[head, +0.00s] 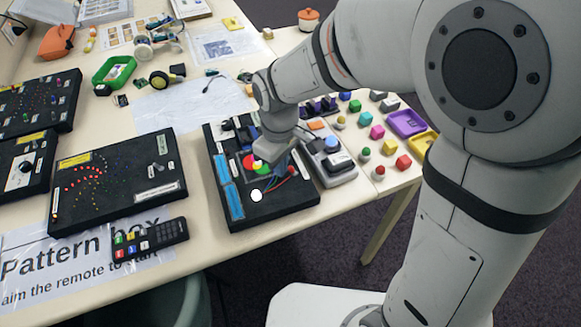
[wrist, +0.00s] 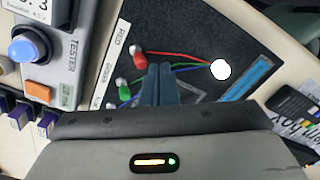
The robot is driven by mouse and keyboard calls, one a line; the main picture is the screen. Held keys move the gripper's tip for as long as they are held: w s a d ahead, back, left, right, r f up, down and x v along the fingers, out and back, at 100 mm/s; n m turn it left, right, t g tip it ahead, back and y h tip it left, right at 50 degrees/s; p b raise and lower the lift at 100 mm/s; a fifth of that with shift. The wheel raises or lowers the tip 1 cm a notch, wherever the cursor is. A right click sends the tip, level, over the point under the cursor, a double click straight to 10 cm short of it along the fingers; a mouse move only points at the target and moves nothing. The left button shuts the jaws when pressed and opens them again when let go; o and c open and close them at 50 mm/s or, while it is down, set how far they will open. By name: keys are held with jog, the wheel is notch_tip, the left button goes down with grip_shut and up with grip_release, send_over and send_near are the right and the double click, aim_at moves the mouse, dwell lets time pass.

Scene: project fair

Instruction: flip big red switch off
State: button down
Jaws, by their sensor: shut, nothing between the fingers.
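The red switch (wrist: 140,61) has a red base and a silver lever, beside a label reading RED in the wrist view. A green switch (wrist: 125,93) sits just below it, and a blue one is partly hidden. A bright white ball (wrist: 220,69) is joined to the switches by coloured wires.
A grey tester box (wrist: 62,55) with a blue button stands close left of the board in the wrist view. In the head view a remote (head: 150,240) and another black panel (head: 118,185) lie left of the board. Small coloured blocks stand at right.

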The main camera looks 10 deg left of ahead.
jog(key=shift+f+b, duration=0.6)
jog(key=shift+f, duration=0.3)
jog(key=shift+w+d, duration=0.4)
jog(key=shift+d, duration=0.35)
jog(key=shift+r, duration=0.1)
notch_tip(320, 180, up, 7)
jog(key=p, duration=0.5)
jog(key=shift+s+a, duration=0.15)
jog(key=shift+a, duration=0.2)
